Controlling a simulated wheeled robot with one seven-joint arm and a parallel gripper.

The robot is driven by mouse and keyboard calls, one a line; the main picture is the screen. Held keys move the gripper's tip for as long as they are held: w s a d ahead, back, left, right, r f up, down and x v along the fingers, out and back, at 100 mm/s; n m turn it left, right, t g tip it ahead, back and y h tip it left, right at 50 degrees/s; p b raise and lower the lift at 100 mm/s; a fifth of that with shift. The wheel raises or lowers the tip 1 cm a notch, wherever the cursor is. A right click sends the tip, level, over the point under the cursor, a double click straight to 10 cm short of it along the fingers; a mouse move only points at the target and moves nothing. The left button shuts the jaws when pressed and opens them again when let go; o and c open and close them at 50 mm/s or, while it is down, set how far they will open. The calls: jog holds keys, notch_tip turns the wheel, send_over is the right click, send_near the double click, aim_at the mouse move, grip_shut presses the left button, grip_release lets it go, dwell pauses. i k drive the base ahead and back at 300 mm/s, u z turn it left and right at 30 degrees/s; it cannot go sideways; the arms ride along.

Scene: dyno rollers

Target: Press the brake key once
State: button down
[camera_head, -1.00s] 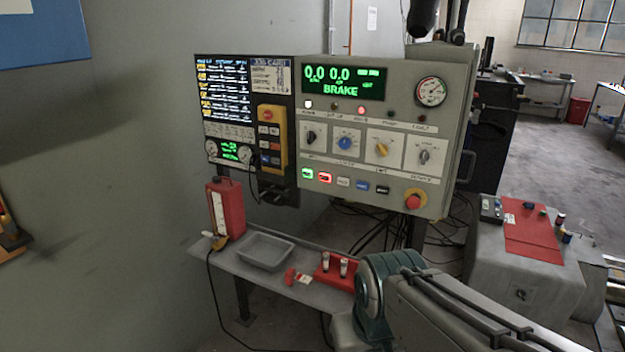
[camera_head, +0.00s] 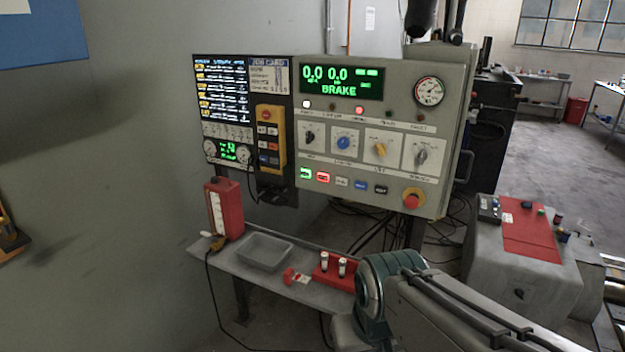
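The grey control panel (camera_head: 397,92) stands ahead, its green display (camera_head: 341,83) reading "0.0 0.0" and "BRAKE". Below its knobs runs a row of keys: a lit green key (camera_head: 305,173), a lit red key (camera_head: 323,177), a white key (camera_head: 342,182), a blue key (camera_head: 361,185) and a black key (camera_head: 381,189). Their lettering is too small to read, so I cannot tell which is the brake key. A yellow pendant (camera_head: 269,113) with small keys hangs left of the panel. My arm crosses the lower right; my gripper is out of view.
A red emergency button (camera_head: 411,201) sits at the panel's lower right. Below is a grey shelf (camera_head: 222,262) with a red canister (camera_head: 229,208), a grey tray (camera_head: 246,256) and a red holder (camera_head: 325,274). A grey housing (camera_head: 506,263) stands at right.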

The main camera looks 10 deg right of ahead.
aim_at(323, 177)
jog(key=z, duration=0.5)
jog(key=k, duration=0.6)
jog(key=z, duration=0.95)
jog(key=i, duration=0.9)
jog(key=u, duration=0.75)
jog(key=i, duration=0.7)
jog(key=u, duration=0.7)
